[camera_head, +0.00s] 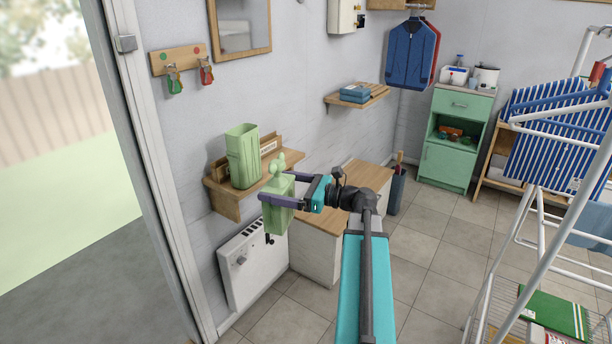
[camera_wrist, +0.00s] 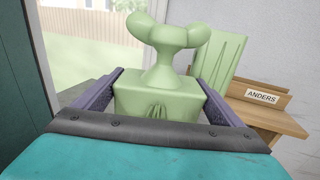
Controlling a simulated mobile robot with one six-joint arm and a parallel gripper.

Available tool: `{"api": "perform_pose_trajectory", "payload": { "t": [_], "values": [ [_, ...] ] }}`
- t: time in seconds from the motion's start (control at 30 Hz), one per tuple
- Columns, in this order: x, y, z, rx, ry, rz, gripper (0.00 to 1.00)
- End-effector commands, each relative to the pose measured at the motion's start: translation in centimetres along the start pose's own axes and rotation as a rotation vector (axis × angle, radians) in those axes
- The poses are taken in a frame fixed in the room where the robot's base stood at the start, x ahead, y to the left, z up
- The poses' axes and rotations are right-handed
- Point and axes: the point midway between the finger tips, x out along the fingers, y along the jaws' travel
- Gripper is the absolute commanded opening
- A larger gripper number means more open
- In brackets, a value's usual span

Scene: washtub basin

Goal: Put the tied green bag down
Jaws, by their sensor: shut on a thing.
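The tied green bag (camera_head: 278,206) is a light green block with a knotted top, held upright in the air in front of the wall. My gripper (camera_head: 277,200) is shut on it, one purple finger on each side. In the wrist view the tied green bag (camera_wrist: 158,98) fills the middle, its knot pointing up, between the fingers of my gripper (camera_wrist: 158,95). Its lower part is hidden by my gripper in that view.
A wooden shelf (camera_head: 226,200) bears a tall green container (camera_head: 242,156); its label in the wrist view (camera_wrist: 262,96) reads "ANDERS". Below are a white heater (camera_head: 252,268) and a wood-topped cabinet (camera_head: 318,245). A white drying rack (camera_head: 540,215) stands right. Floor between is clear.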

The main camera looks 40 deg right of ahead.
Motion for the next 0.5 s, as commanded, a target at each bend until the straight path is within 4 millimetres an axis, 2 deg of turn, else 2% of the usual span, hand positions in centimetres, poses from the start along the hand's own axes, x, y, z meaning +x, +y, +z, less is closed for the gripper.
{"api": "perform_pose_trajectory", "payload": {
  "t": [0.03, 0.1, 0.27, 0.5],
  "values": [
    [1.5, 1.0, -0.6, 0.003, -0.002, 0.026, 0.33],
    [3.3, 2.3, -1.4, 0.002, -0.003, 0.057, 0.33],
    [7.0, 5.3, -3.3, 0.002, -0.003, 0.125, 0.33],
    [12.2, 10.5, -6.3, 0.003, -0.004, 0.225, 0.33]
  ]
}}
